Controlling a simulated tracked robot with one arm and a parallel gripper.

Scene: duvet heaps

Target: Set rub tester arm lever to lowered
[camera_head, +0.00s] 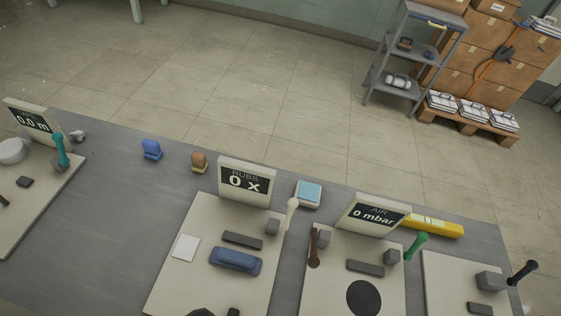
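The rub tester is a cream board (185,268) on the grey bench, with an upright display (246,182) reading "RUBS 0 x". A cream lever (291,213) with a rounded knob stands at its right edge, beside a small grey block (272,226). The lever points up, its knob end highest. A blue padded block (235,261), a dark grey bar (242,240) and a white square (186,248) lie on the board. A dark shape is cut off at the bottom edge; I cannot tell what it is. I cannot make out my gripper.
A black-levered board (440,270) is far right, a teal-levered one (40,205) far left. Blue (151,149) and brown (199,162) stamps stand behind.

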